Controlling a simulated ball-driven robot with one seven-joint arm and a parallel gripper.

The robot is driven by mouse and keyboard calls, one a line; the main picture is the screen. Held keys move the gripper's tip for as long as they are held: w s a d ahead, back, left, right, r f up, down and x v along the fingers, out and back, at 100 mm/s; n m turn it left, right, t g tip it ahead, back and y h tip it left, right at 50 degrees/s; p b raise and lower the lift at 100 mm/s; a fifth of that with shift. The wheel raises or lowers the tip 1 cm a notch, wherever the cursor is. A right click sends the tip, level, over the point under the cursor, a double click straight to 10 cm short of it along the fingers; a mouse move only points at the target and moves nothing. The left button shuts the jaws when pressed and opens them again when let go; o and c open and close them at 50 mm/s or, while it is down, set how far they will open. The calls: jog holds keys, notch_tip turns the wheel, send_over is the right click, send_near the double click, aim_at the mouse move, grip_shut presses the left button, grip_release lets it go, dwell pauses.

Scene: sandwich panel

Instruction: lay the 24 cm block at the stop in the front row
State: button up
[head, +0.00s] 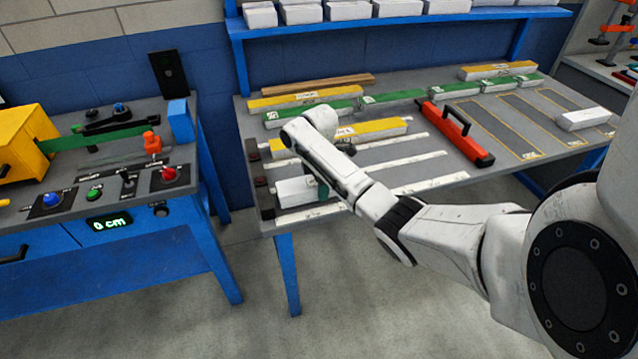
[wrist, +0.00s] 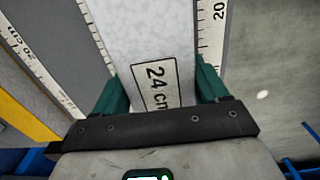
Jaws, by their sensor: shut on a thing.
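The 24 cm block (wrist: 145,40) is white, with its "24 cm" label facing up in the wrist view. In the head view the block (head: 292,190) is at the front left of the table, over the front row between white ruled strips. My gripper (wrist: 160,85) is shut on it, with a green finger on each long side. The stop (head: 264,190) is a small dark piece at the row's left end. The block's left end is close to it; I cannot tell whether they touch or whether the block rests on the table. My arm hides its right part.
Yellow-topped blocks (head: 370,130) and green-topped blocks (head: 310,112) lie in the rows behind. A white block (head: 584,118) lies at the far right. A bench with a yellow machine (head: 20,140) stands left, across a gap.

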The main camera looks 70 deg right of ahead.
jog(key=shift+f, duration=0.5)
jog(key=o, duration=1.1)
jog(key=shift+r, duration=0.1)
notch_tip(320, 180, up, 11)
jog(key=shift+f, duration=0.2)
